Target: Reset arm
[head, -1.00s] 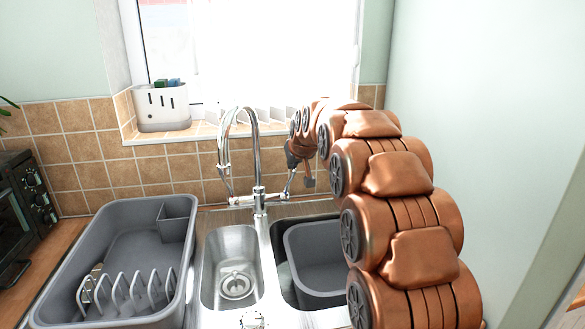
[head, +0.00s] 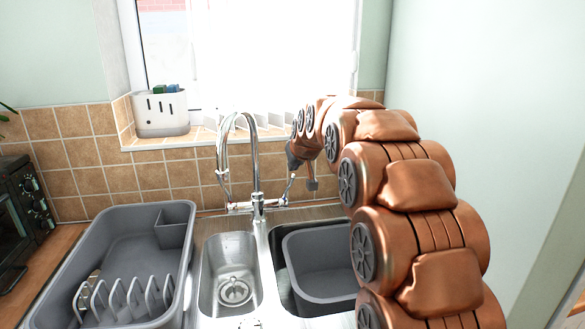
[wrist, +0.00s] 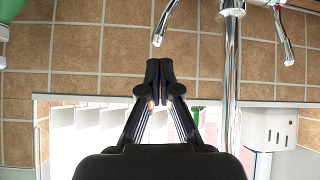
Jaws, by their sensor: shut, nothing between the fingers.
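My gripper (wrist: 160,68) shows in the wrist view with its two black fingertips together and nothing between them. In the head view my gripper (head: 293,163) is small and dark at the end of my copper-coloured arm, above and right of the tap's base. The chrome tap (head: 257,165) stands behind the sinks with a tall curved spout. A chrome tap lever (head: 288,188) rises just below my gripper in the head view. In the wrist view, which is upside down, the lever (wrist: 164,22) lies beyond the fingertips, apart from them.
The small steel sink (head: 232,270) and a grey basin (head: 325,262) in the second sink lie below. A grey dish rack (head: 130,235) is at left. A white caddy (head: 161,113) stands on the windowsill. The tiled wall (head: 160,175) is close behind the tap.

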